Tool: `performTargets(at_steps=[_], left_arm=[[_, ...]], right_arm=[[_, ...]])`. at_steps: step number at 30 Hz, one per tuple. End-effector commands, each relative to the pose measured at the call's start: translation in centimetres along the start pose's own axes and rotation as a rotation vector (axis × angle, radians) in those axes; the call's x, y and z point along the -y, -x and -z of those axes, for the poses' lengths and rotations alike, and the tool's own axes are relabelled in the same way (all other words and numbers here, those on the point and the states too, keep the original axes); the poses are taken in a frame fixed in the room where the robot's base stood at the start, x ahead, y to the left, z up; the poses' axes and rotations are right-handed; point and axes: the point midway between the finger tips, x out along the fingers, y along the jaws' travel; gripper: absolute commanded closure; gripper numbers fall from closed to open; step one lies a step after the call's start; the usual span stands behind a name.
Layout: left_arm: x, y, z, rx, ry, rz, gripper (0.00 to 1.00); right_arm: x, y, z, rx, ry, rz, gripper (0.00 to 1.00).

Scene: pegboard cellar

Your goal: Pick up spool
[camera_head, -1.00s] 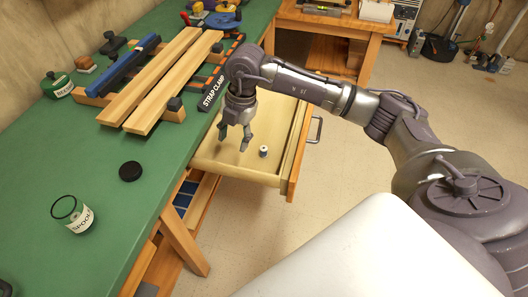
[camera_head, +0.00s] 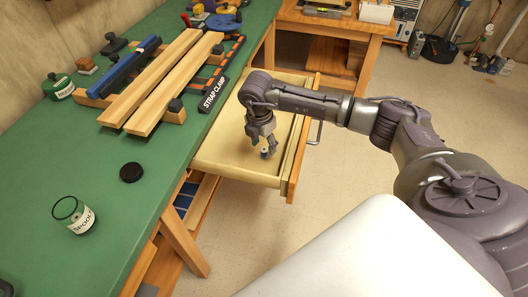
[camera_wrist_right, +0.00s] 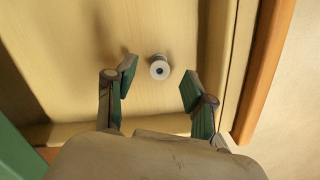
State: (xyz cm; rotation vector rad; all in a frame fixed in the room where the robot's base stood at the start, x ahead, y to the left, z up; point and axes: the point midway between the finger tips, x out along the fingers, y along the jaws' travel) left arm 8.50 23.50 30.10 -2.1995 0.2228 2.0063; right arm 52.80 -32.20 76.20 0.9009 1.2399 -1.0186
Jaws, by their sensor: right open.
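The spool (camera_wrist_right: 159,68) is a small pale cylinder with a dark centre, standing in the open wooden drawer (camera_head: 225,168). In the head view the spool (camera_head: 264,155) shows between the fingers of my right gripper (camera_head: 264,151), partly hidden by them. In the right wrist view my right gripper (camera_wrist_right: 156,88) is open, with one finger on each side of the spool and a gap on both sides. The spool sits slightly beyond the fingertips' middle there. My left gripper is not in view.
The floor right of the drawer is clear.

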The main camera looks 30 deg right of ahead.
Motion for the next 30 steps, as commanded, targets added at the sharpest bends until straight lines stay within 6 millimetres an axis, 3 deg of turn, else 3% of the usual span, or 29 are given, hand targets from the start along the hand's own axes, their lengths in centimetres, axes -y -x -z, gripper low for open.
performTargets(at_steps=[6,14,22,30], left_arm=[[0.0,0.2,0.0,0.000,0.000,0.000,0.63],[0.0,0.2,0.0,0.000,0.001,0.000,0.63],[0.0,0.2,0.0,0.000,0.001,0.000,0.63],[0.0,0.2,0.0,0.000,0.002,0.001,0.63]], right_arm=[[0.1,-2.9,0.2,-0.001,0.001,0.001,0.46],[0.0,-3.3,0.2,-0.001,0.001,-0.001,0.46],[0.0,-3.2,0.2,-0.001,0.001,-0.001,0.88],[0.0,-3.2,0.2,-0.001,0.001,-0.002,0.90]])
